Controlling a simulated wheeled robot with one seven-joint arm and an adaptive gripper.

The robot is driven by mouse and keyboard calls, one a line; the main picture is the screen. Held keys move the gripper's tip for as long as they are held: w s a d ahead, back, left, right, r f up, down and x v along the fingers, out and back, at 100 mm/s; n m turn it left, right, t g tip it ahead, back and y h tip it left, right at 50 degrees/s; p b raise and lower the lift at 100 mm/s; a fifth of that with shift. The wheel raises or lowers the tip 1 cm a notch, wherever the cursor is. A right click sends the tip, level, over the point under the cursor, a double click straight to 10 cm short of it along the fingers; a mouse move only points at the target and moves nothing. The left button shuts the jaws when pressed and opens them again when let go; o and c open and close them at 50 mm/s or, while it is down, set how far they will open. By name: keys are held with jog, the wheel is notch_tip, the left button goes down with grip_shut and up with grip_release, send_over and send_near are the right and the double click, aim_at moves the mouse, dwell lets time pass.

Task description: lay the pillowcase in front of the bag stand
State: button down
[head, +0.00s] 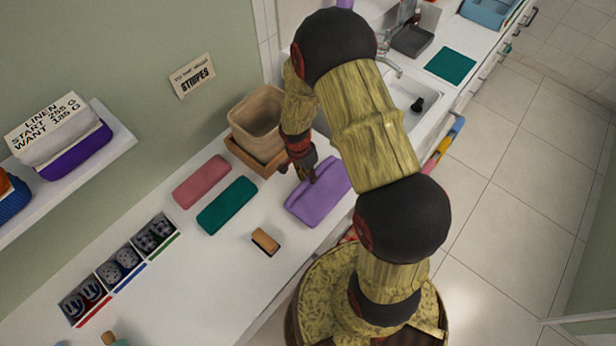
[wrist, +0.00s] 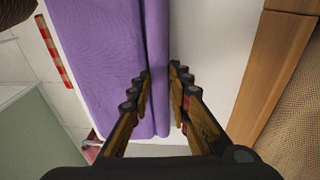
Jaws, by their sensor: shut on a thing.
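A purple folded cloth (head: 327,196), which I take to be the pillowcase, is at the counter, right of and in front of the bag stand. My gripper (head: 309,177) comes down on its upper left part. In the wrist view, my gripper (wrist: 160,72) has its fingers on either side of a raised ridge along the edge of the purple cloth (wrist: 100,60). I cannot tell whether the cloth rests fully on the counter. The bag stand (head: 240,153) is a wooden base holding an open beige bag (head: 256,122). Its wooden edge (wrist: 272,70) shows at right in the wrist view.
A pink cloth (head: 202,181), a teal cloth (head: 227,205) and a wooden brush-like block (head: 265,242) lie on the counter (head: 190,285). Compartments of socks (head: 122,263) line the wall side. A sink (head: 408,100) is beyond my arm. A shelf (head: 75,170) holds more linen.

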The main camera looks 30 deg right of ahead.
jog(key=shift+f, duration=0.35)
jog(key=shift+f, duration=0.2)
jog(key=c, duration=1.6)
grip_release()
jog(key=shift+c, duration=0.2)
jog(key=shift+r, duration=0.15)
